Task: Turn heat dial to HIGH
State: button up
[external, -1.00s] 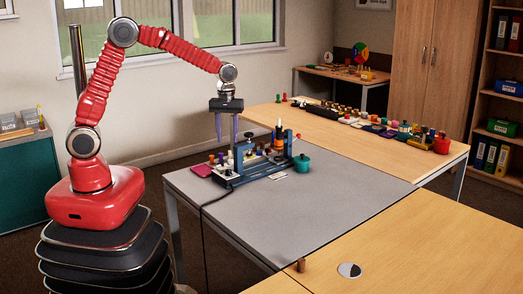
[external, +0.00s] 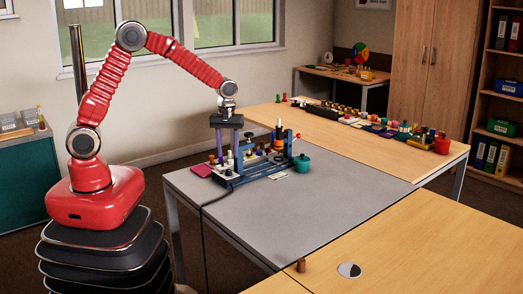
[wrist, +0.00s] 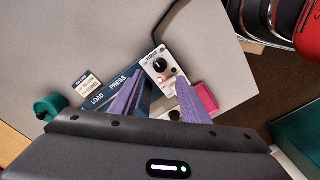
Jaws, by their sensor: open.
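A black round dial (wrist: 159,66) sits on a pale control panel (wrist: 151,58) at the end of the blue press base (wrist: 118,88), in the wrist view. I cannot read its marks or tell its setting. The base bears the words LOAD and PRESS. My gripper (wrist: 161,79) is open, and its two purple fingers reach toward the panel on either side of the dial, with nothing between them. I cannot tell whether they touch the panel.
Small cards (wrist: 88,85) lie beside the base. Coloured pieces and a dark cable are close to the press. The grey mat (external: 310,210) in front is clear.

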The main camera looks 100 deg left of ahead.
aim_at(229, 170)
notch_tip(229, 170, down, 8)
jog(key=shift+r, duration=0.2)
jog(key=shift+c, duration=0.3)
jog(key=c, duration=1)
jog(key=shift+m, duration=0.4)
jog(key=m, duration=0.8)
jog(key=shift+m, duration=0.3)
